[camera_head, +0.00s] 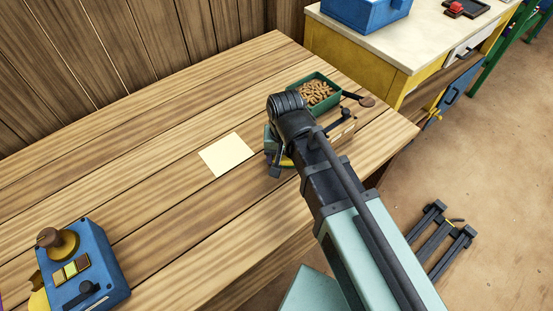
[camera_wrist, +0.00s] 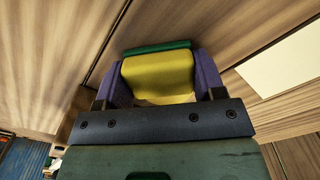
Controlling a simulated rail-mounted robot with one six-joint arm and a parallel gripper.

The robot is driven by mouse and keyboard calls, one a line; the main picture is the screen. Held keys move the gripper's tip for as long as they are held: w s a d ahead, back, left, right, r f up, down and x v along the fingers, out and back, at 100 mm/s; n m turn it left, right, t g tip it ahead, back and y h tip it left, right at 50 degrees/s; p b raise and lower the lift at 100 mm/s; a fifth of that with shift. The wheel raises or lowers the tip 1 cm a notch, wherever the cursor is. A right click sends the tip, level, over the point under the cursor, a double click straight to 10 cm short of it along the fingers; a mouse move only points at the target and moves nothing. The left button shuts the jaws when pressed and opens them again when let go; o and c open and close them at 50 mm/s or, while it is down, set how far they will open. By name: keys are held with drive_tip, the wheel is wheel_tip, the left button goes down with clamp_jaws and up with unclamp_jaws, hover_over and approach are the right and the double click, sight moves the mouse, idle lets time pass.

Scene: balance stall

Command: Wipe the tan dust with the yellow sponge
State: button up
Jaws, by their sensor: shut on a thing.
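The yellow sponge (camera_wrist: 158,78) with a green layer along its far edge (camera_wrist: 157,47) is between the two purple fingers of my gripper (camera_wrist: 162,82) in the wrist view. My gripper is shut on it. In the head view my gripper (camera_head: 280,162) is low over the wooden table, and only a bit of yellow sponge (camera_head: 286,161) shows beside my arm. I cannot tell whether the sponge touches the table. I cannot make out the tan dust clearly in either view; my gripper and the sponge hide the table beneath them.
A pale yellow sheet (camera_head: 227,155) lies just left of my gripper. A green box (camera_head: 333,99) of brown pellets and a wooden block (camera_head: 342,131) with dark parts stand behind and right. A blue device (camera_head: 88,268) stands at the front left. The table's left middle is clear.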

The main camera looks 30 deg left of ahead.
drive_tip(key=shift+w+d, duration=0.15)
drive_tip(key=shift+w, duration=0.1)
drive_tip(key=shift+r, duration=0.1)
wheel_tip(320, 180, up, 9)
drive_tip(key=p, duration=0.9)
drive_tip(key=shift+r, duration=0.1)
drive_tip(key=shift+f, duration=0.2)
